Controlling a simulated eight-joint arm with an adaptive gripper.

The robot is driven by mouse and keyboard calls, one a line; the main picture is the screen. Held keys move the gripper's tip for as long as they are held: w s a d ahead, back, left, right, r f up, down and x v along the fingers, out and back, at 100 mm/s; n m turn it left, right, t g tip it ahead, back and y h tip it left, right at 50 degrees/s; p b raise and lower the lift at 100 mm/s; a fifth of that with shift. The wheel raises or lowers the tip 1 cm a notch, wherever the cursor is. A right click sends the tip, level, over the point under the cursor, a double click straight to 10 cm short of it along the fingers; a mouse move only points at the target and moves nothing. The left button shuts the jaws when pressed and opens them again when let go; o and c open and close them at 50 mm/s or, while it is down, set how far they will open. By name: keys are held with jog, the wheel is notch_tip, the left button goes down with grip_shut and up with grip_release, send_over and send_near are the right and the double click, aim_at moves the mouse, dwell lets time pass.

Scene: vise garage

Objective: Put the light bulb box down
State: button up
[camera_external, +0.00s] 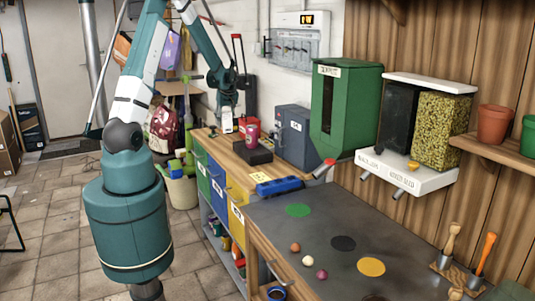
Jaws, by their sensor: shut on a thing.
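My gripper (228,106) is at the far end of the workbench, pointing down above the wooden top (210,139). It is shut on a small pale box, the light bulb box (227,123), which shows just below the fingers. The box looks upright. It is small in this view, so I cannot tell whether its underside touches the bench. Its label is too small to read, and its upper part is hidden by the gripper.
Close to the right are a dark box (253,152) with a pink can (252,136) on it, a red item (248,122) and a grey cabinet (296,138). The dark grey top (320,235) has several coloured discs and small balls.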

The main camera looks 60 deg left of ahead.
aim_at(227, 115)
jog(key=shift+f, duration=2)
jog(key=shift+f, duration=0.15)
jog(key=shift+f, duration=1.95)
jog(key=shift+f, duration=0.2)
jog(key=o, duration=0.9)
jog(key=shift+r, duration=0.25)
jog(key=shift+v, duration=5.95)
